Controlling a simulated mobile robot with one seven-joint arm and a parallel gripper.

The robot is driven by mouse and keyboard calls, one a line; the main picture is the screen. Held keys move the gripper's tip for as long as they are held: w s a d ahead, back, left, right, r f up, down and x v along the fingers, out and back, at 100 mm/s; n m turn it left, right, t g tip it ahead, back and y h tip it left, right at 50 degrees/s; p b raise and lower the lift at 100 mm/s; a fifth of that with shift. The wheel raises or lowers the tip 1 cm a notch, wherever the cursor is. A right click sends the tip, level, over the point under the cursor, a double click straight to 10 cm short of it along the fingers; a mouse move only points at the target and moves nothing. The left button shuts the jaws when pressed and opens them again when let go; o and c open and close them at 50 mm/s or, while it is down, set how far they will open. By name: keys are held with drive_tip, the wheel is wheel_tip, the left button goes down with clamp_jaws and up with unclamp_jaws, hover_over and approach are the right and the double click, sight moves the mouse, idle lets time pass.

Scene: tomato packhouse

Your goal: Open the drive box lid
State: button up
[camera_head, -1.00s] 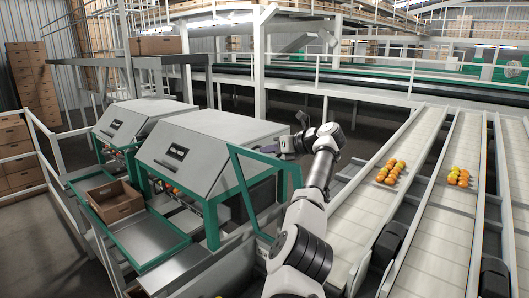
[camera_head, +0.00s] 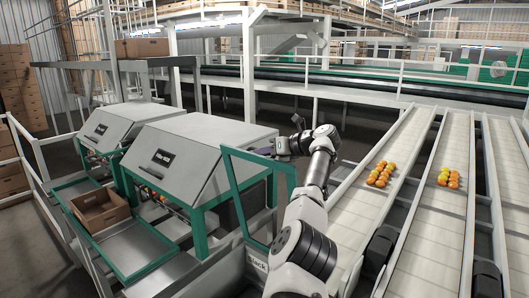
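I cannot tell for certain which thing is the drive box. Two grey metal housings with sloped lids stand at left and centre. The nearer housing's lid (camera_head: 160,172) lies shut, with a dark handle plate (camera_head: 162,157) on its slope. The farther housing's lid (camera_head: 108,137) also looks shut. My arm reaches up from the bottom centre and bends left. My gripper (camera_head: 266,150) is small and dark, beside the nearer housing's right end, above a green frame (camera_head: 228,195). Its fingertips are too small to tell open from shut, and I cannot tell whether it touches anything.
A cardboard box (camera_head: 98,208) sits on a green-edged tray at left. White conveyor lanes (camera_head: 350,205) run along the right, carrying clusters of orange tomatoes (camera_head: 381,173). Dark motor units (camera_head: 381,245) sit between lanes. White railings (camera_head: 45,170) edge the left side.

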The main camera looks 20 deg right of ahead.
drive_tip(key=shift+r, duration=0.1)
drive_tip(key=b+v, duration=0.3)
drive_tip(key=v, duration=1)
drive_tip(key=shift+s+d, duration=0.25)
drive_tip(key=shift+s, duration=0.05)
drive_tip(key=shift+r, duration=0.1)
